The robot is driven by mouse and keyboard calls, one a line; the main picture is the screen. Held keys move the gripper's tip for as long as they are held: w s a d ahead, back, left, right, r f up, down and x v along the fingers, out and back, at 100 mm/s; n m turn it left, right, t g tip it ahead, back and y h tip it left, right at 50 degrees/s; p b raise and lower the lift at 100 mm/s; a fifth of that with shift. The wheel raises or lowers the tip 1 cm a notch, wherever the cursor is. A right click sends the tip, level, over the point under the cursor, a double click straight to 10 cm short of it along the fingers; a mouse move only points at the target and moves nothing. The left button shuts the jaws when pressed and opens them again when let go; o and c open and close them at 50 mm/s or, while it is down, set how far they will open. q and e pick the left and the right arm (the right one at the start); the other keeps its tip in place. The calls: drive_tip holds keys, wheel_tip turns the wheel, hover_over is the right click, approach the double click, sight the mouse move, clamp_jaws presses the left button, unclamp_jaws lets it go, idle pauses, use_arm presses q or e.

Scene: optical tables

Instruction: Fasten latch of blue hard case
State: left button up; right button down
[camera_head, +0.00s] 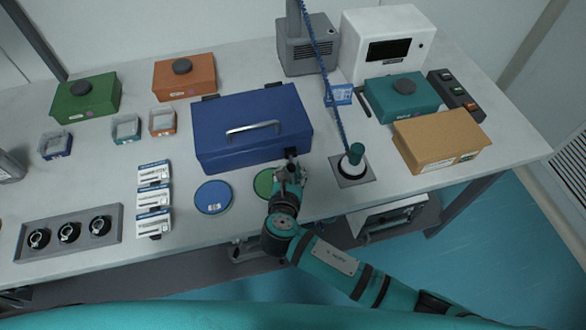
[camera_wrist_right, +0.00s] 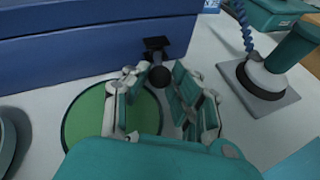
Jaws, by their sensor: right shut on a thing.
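The blue hard case (camera_head: 240,142) lies with its lid closed in the middle of the table, its silver handle (camera_head: 252,128) on top. A small black latch with a round knob (camera_wrist_right: 159,74) is on the right part of its front side. My right gripper (camera_head: 290,165) is at the front right of the case. In the right wrist view my right gripper (camera_wrist_right: 155,90) has its fingers on either side of the latch knob, shut on it. The fingers partly hide the latch in the head view. My left gripper is not in view.
A green disc (camera_head: 264,183) lies under my right gripper and a blue disc (camera_head: 213,197) left of it. A teal-handled tool on a stand (camera_head: 354,162) with a coiled cable is close on the right. A tan box (camera_head: 440,139) stands farther right.

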idle(0.4)
drive_tip(key=c, duration=1.1)
unclamp_jaws()
drive_tip(key=shift+a, duration=0.1)
drive_tip(key=v, duration=1.2)
